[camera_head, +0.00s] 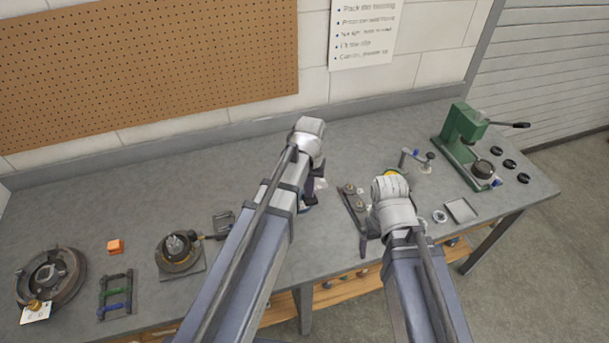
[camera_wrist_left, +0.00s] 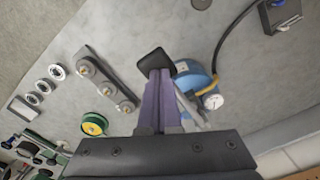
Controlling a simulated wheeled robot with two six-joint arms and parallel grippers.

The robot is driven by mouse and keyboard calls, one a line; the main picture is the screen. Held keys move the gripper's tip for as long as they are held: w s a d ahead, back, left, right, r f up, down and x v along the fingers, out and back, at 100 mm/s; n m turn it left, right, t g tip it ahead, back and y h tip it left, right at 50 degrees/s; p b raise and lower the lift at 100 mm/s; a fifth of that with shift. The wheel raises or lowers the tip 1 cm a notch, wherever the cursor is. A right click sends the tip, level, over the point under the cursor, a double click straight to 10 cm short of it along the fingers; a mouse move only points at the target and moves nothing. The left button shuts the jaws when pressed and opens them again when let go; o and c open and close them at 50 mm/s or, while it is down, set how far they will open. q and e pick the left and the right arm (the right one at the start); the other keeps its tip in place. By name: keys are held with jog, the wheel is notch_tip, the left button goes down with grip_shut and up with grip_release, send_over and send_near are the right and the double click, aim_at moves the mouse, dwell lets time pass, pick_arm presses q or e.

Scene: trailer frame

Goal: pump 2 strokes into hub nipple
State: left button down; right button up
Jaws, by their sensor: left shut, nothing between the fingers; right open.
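A blue pump (camera_wrist_left: 194,78) with a white dial gauge stands on the bench in the left wrist view. A grey lever-like part (camera_wrist_left: 192,112) lies beside my fingers there. A black hose (camera_wrist_left: 230,38) runs from near the pump towards a dark block (camera_wrist_left: 284,14). My left gripper (camera_wrist_left: 157,72) is shut and empty, close beside the pump; I cannot tell whether it touches. In the head view my left gripper (camera_head: 316,186) largely hides the pump. My right gripper (camera_head: 366,232) is open over the bench's front part. A round hub (camera_head: 178,249) sits on a plate; its nipple is too small to tell.
A bar with bolts (camera_head: 352,202) lies between my grippers. A green press (camera_head: 460,132), a shallow tray (camera_head: 461,210) and black knobs (camera_head: 509,164) are at right. An orange block (camera_head: 115,246), a large ring assembly (camera_head: 50,276) and a rack (camera_head: 116,294) are at left.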

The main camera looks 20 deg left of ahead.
pick_arm(q)
notch_tip(320, 180, up, 9)
jog(key=p, duration=0.8)
jog(key=shift+w+a, duration=0.2)
jog(key=shift+w, duration=0.1)
jog(key=shift+f, duration=0.15)
jog(key=s+d+f+m+y+b, duration=0.1)
jog(key=s+d+f+m+b, duration=0.3)
jog(key=s+d+f+b, duration=0.6)
jog(key=s+f+b, duration=0.4)
jog(key=shift+s+d+m, duration=0.15)
jog(key=shift+d+m, duration=0.1)
jog(key=shift+m, duration=0.05)
